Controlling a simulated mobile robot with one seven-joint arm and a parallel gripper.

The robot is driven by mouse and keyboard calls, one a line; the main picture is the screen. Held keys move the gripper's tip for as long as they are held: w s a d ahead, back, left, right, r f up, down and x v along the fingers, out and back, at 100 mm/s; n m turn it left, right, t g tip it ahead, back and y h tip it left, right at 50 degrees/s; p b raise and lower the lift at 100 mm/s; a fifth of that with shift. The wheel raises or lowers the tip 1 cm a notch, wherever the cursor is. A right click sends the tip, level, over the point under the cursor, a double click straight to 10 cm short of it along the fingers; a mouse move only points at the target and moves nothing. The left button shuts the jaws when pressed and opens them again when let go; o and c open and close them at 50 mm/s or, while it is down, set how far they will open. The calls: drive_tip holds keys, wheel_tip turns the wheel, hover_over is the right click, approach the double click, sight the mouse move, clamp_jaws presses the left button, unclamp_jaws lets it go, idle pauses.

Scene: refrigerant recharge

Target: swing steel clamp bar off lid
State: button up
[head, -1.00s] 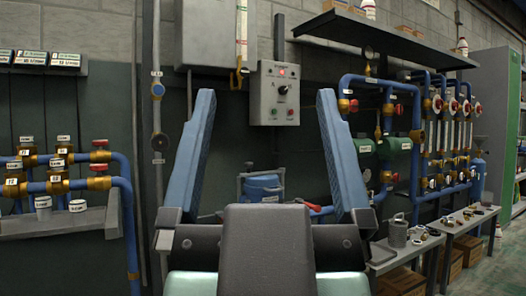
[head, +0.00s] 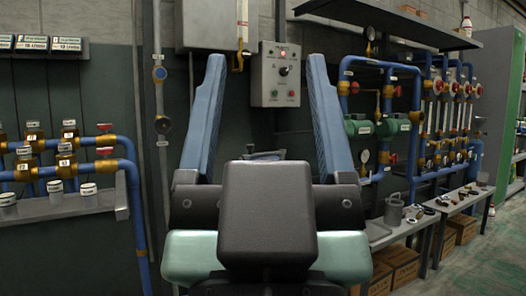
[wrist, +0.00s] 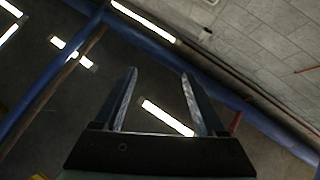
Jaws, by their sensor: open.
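My gripper (head: 267,60) stands upright in front of the head camera, its two blue fingers wide apart with nothing between them. The wrist view shows the same open fingers (wrist: 158,73) pointing at the ceiling. Behind my gripper's dark body, a small grey metal piece (head: 265,155) shows at the top of what was a blue vessel. The rest of that vessel, its lid and any clamp bar are hidden, so I cannot tell how the bar lies. My gripper touches nothing that I can see.
A grey control box (head: 276,75) hangs on the wall behind the fingers. Blue pipes with valves (head: 65,165) run at left. More pipes and gauges (head: 445,110) are at right, above a low bench (head: 425,225) with small parts. A dark shelf (head: 385,24) juts out overhead.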

wheel_tip(320, 180, up, 10)
drive_tip(key=p, duration=0.9)
drive_tip(key=shift+f, duration=0.15)
clamp_jaws()
wheel_tip(320, 180, up, 36)
drive_tip(key=p, duration=3.7)
drive_tip(key=shift+r, duration=0.25)
